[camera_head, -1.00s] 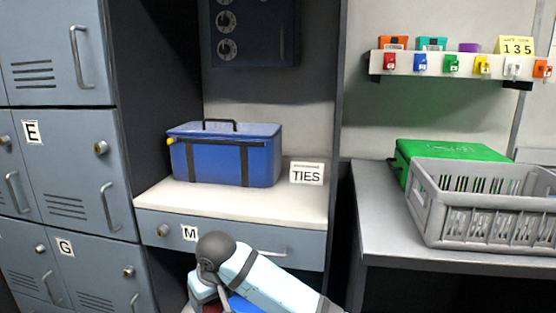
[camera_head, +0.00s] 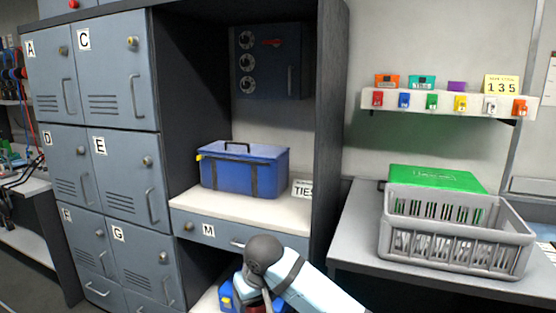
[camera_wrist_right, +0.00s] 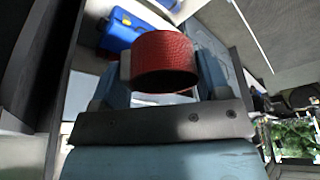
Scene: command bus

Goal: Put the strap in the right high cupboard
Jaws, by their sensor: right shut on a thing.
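The red strap, a rolled band with a textured surface, shows in the right wrist view (camera_wrist_right: 165,62). My right gripper (camera_wrist_right: 163,78) is shut on it, with a finger on each side. Grey upper locker doors A (camera_head: 45,70) and C (camera_head: 112,70) are closed. A dark cabinet with dials and a red handle (camera_head: 268,60) is closed high in the recess. I cannot tell which is the right high cupboard. My left gripper is out of view.
A grey crate (camera_head: 455,255) and a green case (camera_head: 437,178) occupy the right bench. Lockers line the left.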

